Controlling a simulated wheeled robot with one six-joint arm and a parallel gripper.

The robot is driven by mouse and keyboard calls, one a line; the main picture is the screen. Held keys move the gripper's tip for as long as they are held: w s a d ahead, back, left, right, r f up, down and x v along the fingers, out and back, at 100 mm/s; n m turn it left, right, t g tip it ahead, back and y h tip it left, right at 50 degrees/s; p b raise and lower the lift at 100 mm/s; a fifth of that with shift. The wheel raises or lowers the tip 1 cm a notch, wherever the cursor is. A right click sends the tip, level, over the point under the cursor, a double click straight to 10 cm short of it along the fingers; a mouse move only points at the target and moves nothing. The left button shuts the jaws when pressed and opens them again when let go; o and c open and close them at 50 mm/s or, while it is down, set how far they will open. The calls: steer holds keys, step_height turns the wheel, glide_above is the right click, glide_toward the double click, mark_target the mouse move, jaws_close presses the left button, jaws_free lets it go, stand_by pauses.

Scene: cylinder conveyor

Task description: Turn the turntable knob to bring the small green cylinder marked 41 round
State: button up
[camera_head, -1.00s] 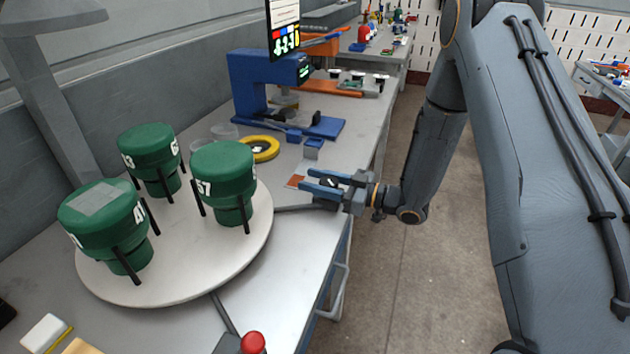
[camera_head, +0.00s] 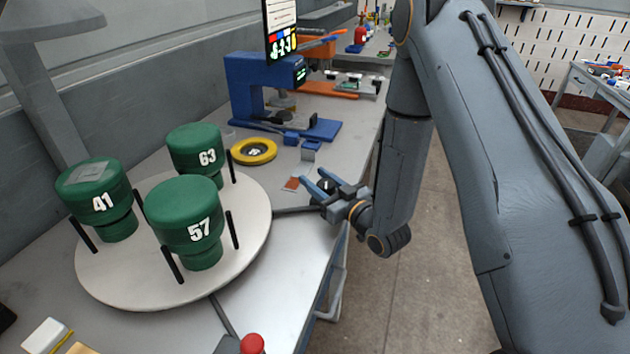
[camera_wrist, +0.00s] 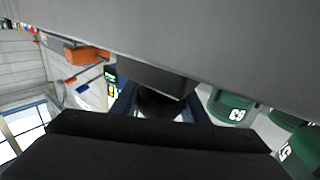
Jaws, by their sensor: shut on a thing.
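The green cylinder marked 41 (camera_head: 95,196) stands at the left of the round white turntable (camera_head: 130,290), a grey square patch on its top. Cylinder 57 (camera_head: 186,215) stands at the front and cylinder 63 (camera_head: 197,152) at the back right. 63 also shows in the wrist view (camera_wrist: 230,105). My gripper (camera_head: 314,179) is right of the turntable, its blue fingers shut on the dark turntable knob (camera_wrist: 160,104) at the end of a grey bar. The fingers and wrist partly hide the knob in the head view.
A blue machine (camera_head: 255,90) and a yellow ring (camera_head: 254,150) stand behind the turntable. A red button (camera_head: 252,344) is at the table's front. Dark posts stand around the cylinders. Open floor lies right of the table.

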mark_target(331, 193)
steer(key=shift+w+d+m+t+h, duration=0.1)
steer(key=shift+m+t+h, duration=0.3)
steer(key=shift+h, duration=0.2)
steer(key=shift+w+d+m+t+h, duration=0.1)
steer(key=shift+m+t+h, duration=0.2)
steer(key=shift+m+h, duration=0.25)
steer(key=shift+d+h, duration=0.1)
steer(key=shift+h, duration=0.25)
steer(key=o, duration=1.1)
steer(key=shift+c, duration=0.2)
steer(key=b+v, duration=0.2)
steer(key=v, duration=0.4)
steer(key=shift+s+d+f, duration=0.15)
steer(key=shift+s+f, duration=0.05)
steer(key=shift+s, duration=0.05)
steer(key=shift+s+d+r, duration=0.1)
steer(key=shift+s+d, duration=0.15)
steer(key=shift+s, duration=0.3)
